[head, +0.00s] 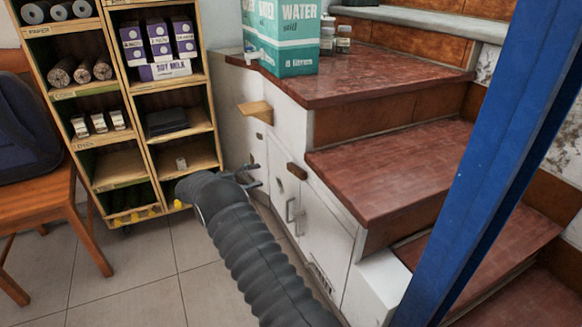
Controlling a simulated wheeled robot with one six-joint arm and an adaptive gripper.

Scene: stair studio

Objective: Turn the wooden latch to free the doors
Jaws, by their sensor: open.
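A short dark brown wooden piece (297,171), which looks like the latch, sits on the white cabinet front under the stairs, at the top of the doors. It lies roughly along the top edge, slightly sloping. The white doors (312,226) below it are shut and carry metal bar handles (291,209) side by side near the seam. My gripper (253,178) is open and empty, its dark fingers pointing right toward the cabinet front. It is left of the wooden piece and apart from it in the picture; the exact depth gap is hard to tell.
A lighter wooden block (255,109) sticks out higher on the cabinet front. Red-brown tiled steps (390,160) rise right, with a water box (283,40) on top. A blue post (500,150) crosses the right side. A shelf unit (146,105) and chair (45,212) stand left.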

